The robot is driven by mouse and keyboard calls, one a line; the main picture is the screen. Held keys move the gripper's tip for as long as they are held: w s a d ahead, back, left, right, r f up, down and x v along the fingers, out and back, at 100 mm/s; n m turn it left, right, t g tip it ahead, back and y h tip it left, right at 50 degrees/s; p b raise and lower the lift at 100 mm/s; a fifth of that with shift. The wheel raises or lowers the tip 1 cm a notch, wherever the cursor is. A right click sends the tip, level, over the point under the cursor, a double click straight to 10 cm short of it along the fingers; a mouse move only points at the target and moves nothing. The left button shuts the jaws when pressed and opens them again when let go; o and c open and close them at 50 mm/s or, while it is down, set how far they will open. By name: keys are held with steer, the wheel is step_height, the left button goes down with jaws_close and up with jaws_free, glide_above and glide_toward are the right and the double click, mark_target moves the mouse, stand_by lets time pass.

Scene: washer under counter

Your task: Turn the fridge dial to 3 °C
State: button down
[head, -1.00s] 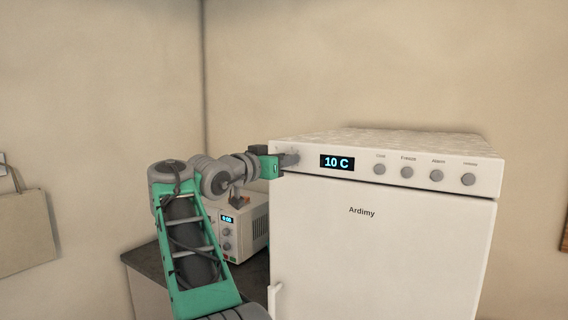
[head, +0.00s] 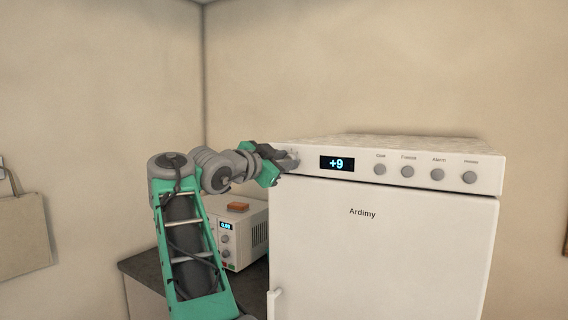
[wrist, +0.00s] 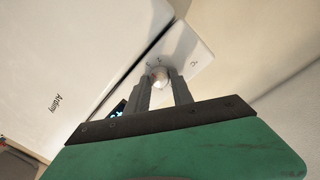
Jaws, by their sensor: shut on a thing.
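The white fridge (head: 380,250) has a control panel along its top front, with a display (head: 337,163) that reads +9. The dial (wrist: 159,76) is a small pale round knob at the panel's left end, seen between my fingers in the wrist view. My gripper (head: 290,160) is shut on the dial; its two grey fingers show on either side of it in the wrist view (wrist: 161,88). In the head view the gripper hides most of the dial. The fridge door is shut.
Several round grey buttons (head: 408,171) sit to the right of the display. A small white appliance (head: 245,235) with its own display stands on a dark counter (head: 150,270) left of the fridge, with an orange-brown block (head: 238,207) on top.

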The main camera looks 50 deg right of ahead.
stand_by(0.3)
steer(key=c, duration=1.1)
jaws_free()
steer(key=a+b, duration=0.1)
steer(key=a, duration=0.7)
steer(key=shift+s+r+b, duration=0.2)
steer(key=shift+b, duration=0.1)
steer(key=shift+d, duration=0.1)
